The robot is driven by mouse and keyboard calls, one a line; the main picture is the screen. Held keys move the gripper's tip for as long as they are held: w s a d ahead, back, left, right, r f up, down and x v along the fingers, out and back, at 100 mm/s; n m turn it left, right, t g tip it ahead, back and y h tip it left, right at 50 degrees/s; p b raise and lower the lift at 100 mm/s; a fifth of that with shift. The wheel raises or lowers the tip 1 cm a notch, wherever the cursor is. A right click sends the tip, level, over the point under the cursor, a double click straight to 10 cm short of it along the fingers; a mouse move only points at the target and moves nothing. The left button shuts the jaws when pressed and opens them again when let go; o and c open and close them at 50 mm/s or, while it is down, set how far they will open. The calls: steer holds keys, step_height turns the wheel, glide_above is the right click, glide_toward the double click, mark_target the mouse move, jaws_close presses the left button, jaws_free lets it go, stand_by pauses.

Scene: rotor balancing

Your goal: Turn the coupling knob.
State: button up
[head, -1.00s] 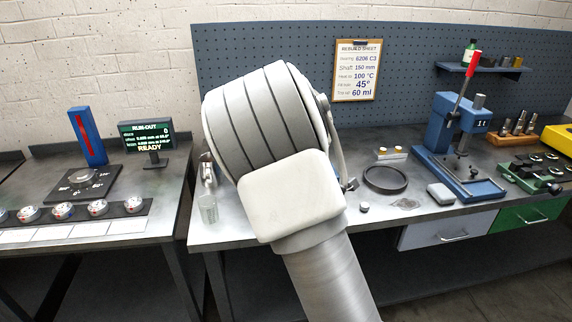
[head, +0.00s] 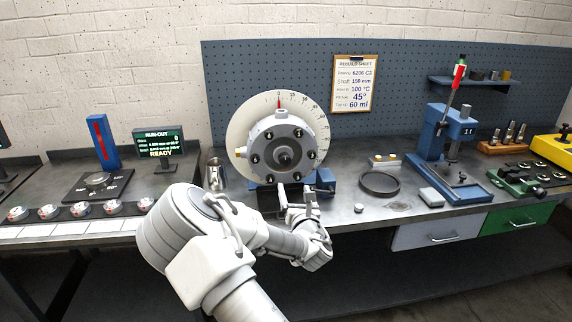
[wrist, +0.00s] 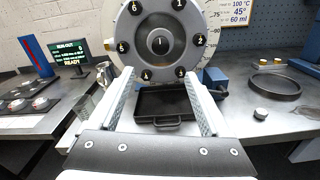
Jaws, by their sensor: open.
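The coupling knob appears to be the dark hub (head: 285,158) at the centre of a grey round coupling face (head: 268,140) with numbered bolts around it. A pale graduated disc (head: 318,118) with a red pointer stands behind it. In the wrist view the dark hub (wrist: 160,43) is at the top middle, beyond my fingertips. My gripper (head: 296,192) is in front of and below the coupling face, apart from the hub. In the wrist view my gripper (wrist: 160,90) has its two fingers wide apart with nothing between them.
A black tray with a handle (wrist: 162,104) lies below the coupling. A metal cup (head: 216,174) stands to its left. A black ring (head: 380,184) and a blue press (head: 440,150) are to the right. The run-out screen (head: 160,142) reads READY.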

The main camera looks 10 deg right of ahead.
mark_target(285, 161)
steer(key=w+p, duration=0.2)
steer(key=w, duration=1.5)
jaws_close()
